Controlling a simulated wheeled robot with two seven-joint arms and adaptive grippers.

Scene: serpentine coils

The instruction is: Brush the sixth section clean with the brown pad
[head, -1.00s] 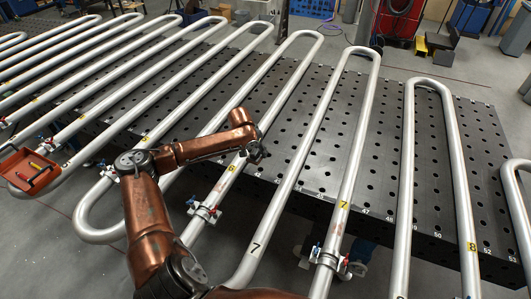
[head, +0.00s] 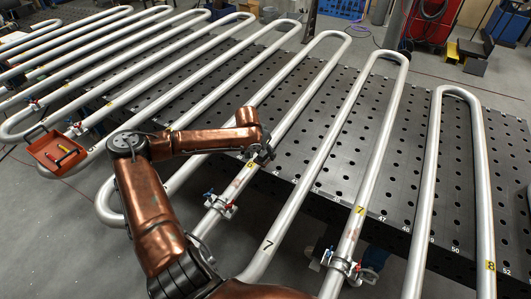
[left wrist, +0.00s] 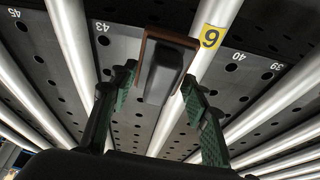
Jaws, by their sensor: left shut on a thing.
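The sixth section is a silver tube (head: 290,118) with a yellow "6" label, crossing the dark perforated table. Below the label, the tube has a faint reddish-brown tint (head: 238,184). My left gripper (head: 264,155) is over this tube, close to the label. In the left wrist view, my left gripper (left wrist: 160,92) is shut on the brown pad (left wrist: 168,72), a dark block with a brown edge. The pad lies over the tube beside the "6" label (left wrist: 211,37); I cannot tell whether it touches. My right gripper is out of view.
Parallel tubes run on both sides, including the one marked 7 (head: 268,245). A clamp with blue and red handles (head: 220,205) sits on the sixth tube nearer me. The perforated table (head: 415,150) shows between tubes.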

